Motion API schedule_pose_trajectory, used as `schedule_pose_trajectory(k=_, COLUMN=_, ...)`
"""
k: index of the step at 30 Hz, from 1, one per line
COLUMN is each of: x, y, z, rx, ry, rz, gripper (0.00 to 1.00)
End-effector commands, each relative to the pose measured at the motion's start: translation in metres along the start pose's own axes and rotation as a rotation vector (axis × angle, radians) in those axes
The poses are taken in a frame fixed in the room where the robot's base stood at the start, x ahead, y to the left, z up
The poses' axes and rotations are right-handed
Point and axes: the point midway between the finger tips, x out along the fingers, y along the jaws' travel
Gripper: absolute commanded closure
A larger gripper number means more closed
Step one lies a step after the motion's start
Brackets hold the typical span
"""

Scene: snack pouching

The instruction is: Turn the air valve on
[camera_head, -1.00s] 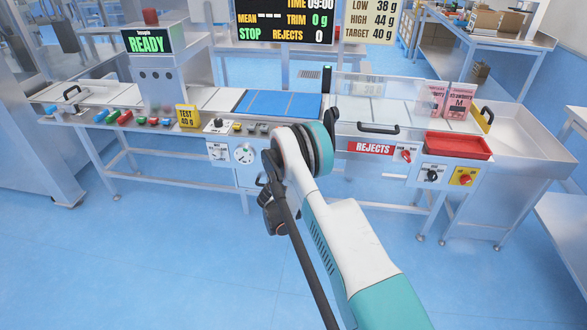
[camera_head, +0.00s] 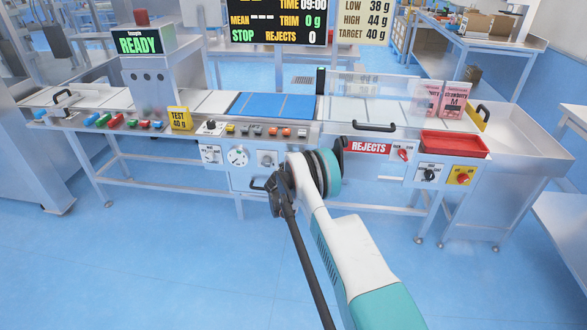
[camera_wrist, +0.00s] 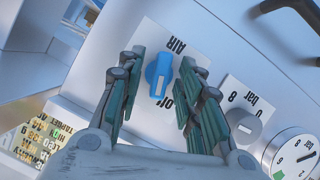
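The air valve is a blue knob (camera_wrist: 159,73) on a white plate (camera_wrist: 147,38) marked AIR, seen upside down in the wrist view. A white mark on the knob points toward the "off" lettering. My gripper (camera_wrist: 163,62) is open, with one finger on each side of the knob. Narrow gaps seem to show between the fingers and the knob; I cannot tell whether either touches. In the head view the valve and my fingers are hidden behind my arm.
Beside the valve are a grey knob (camera_wrist: 243,127) marked in bar and a round gauge (camera_wrist: 294,155). A dark handle (camera_wrist: 294,12) is at the upper right of the wrist view. In the head view, buttons (camera_head: 258,131) line the ledge above the panel, and a red tray (camera_head: 453,144) lies to the right.

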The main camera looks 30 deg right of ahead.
Motion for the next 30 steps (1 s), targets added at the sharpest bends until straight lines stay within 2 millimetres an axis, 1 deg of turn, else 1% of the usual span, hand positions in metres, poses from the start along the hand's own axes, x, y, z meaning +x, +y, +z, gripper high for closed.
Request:
schedule_pose_trajectory(k=3, x=-0.0002, y=0.0, z=-0.0001, rx=0.0, ry=0.0, rz=0.0, gripper=0.67)
schedule_pose_trajectory(k=4, x=-0.0003, y=-0.0001, z=-0.0001, rx=0.0, ry=0.0, rz=0.0, gripper=0.71)
schedule_pose_trajectory(k=5, x=-0.0003, y=-0.0001, z=-0.0001, rx=0.0, ry=0.0, rz=0.0, gripper=0.78)
schedule_pose_trajectory(k=6, x=-0.0003, y=-0.0002, z=-0.0001, rx=0.0, ry=0.0, rz=0.0, gripper=0.87)
schedule_pose_trajectory(k=8, x=-0.0004, y=-0.0002, z=-0.0001, rx=0.0, ry=0.0, rz=0.0, gripper=1.0)
schedule_pose_trajectory(k=20, x=-0.0001, y=0.0005, z=0.0002, rx=0.025, ry=0.001, rz=-0.01, gripper=1.0)
schedule_pose_trajectory(k=26, x=0.0006, y=0.0009, z=0.001, rx=0.11, ry=0.001, rz=-0.044, gripper=1.0)
schedule_pose_trajectory(k=30, x=0.0008, y=0.0018, z=0.0011, rx=0.21, ry=0.001, rz=-0.085, gripper=1.0)
